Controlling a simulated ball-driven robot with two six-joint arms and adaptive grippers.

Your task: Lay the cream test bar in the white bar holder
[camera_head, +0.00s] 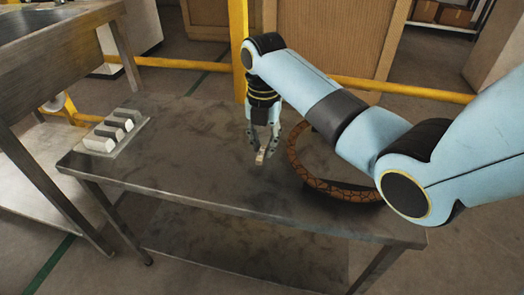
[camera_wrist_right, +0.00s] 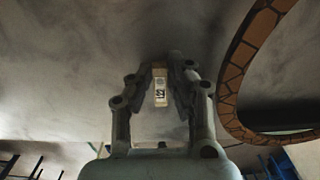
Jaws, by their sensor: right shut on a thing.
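The cream test bar (camera_head: 260,157) is a small pale piece between the fingertips of my right gripper (camera_head: 263,150), over the middle of the steel table. In the right wrist view the bar (camera_wrist_right: 160,84) has a dark mark on its face, and the fingers (camera_wrist_right: 163,78) are closed on both its sides. I cannot tell whether the bar touches the table. The white bar holder (camera_head: 101,142) is at the table's left end, with white and dark blocks on it, well left of my right gripper. My left gripper is not in view.
The steel table (camera_head: 200,165) is clear between the holder and my right gripper. A brown patterned ring (camera_head: 317,182) is right of the gripper, partly behind my arm; it also shows in the wrist view (camera_wrist_right: 232,85). A yellow post (camera_head: 239,30) stands behind the table.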

